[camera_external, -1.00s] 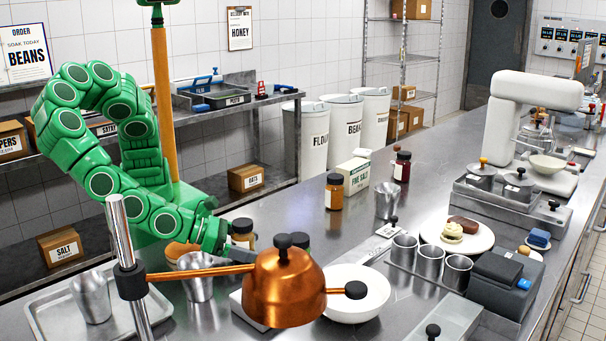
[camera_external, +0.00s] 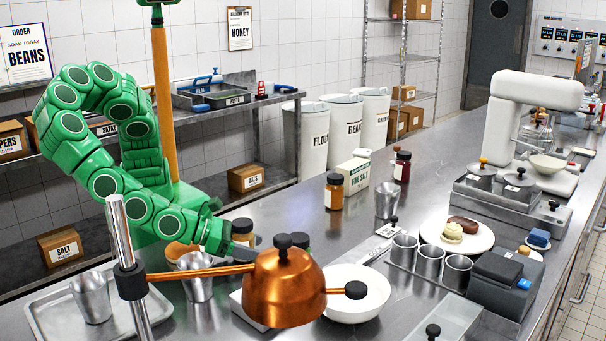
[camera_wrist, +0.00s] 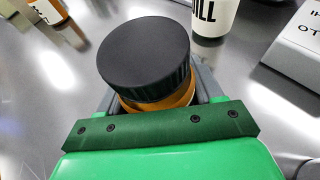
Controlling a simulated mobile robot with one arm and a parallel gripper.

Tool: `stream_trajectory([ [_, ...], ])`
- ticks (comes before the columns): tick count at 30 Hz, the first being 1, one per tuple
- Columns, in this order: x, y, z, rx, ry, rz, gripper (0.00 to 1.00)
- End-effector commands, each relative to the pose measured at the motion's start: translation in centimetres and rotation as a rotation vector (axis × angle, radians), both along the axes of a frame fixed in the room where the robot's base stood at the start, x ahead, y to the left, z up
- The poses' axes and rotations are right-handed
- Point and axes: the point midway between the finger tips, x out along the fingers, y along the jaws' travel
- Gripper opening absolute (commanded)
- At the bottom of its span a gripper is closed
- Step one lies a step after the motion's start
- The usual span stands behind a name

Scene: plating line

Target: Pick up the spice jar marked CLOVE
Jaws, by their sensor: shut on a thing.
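My gripper (camera_wrist: 150,108) is shut on an amber spice jar with a ribbed black lid (camera_wrist: 145,55). The lid fills the middle of the wrist view, and the jar's body sits between the jaws. Its label is hidden, so I cannot read CLOVE on it. In the external view my gripper (camera_external: 241,255) is low over the counter at the same jar (camera_external: 243,229), left of the copper kettle-like vessel. I cannot tell whether the jar is clear of the counter.
A jar with a label ending in "ILL" (camera_wrist: 214,17) stands close beyond the held jar. A copper vessel (camera_external: 284,290) on a post arm is close in front. A metal cup (camera_external: 196,284) is near my gripper. An amber jar (camera_external: 335,192) stands farther back, with clear counter between.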

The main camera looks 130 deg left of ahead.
Motion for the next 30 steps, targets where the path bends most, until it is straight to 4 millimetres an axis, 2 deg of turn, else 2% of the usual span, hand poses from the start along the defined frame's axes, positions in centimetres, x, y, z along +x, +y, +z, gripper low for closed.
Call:
stream_trajectory([
  [5, 0.0, 0.0, 0.2, -0.001, -0.001, 0.000, 0.26],
  [11, 0.0, 0.0, 1.4, -0.001, -0.003, 0.001, 0.26],
  [24, 0.0, -0.1, 6.9, -0.005, -0.004, 0.000, 0.26],
  [30, 0.0, 0.0, 8.9, 0.001, -0.002, 0.000, 0.26],
])
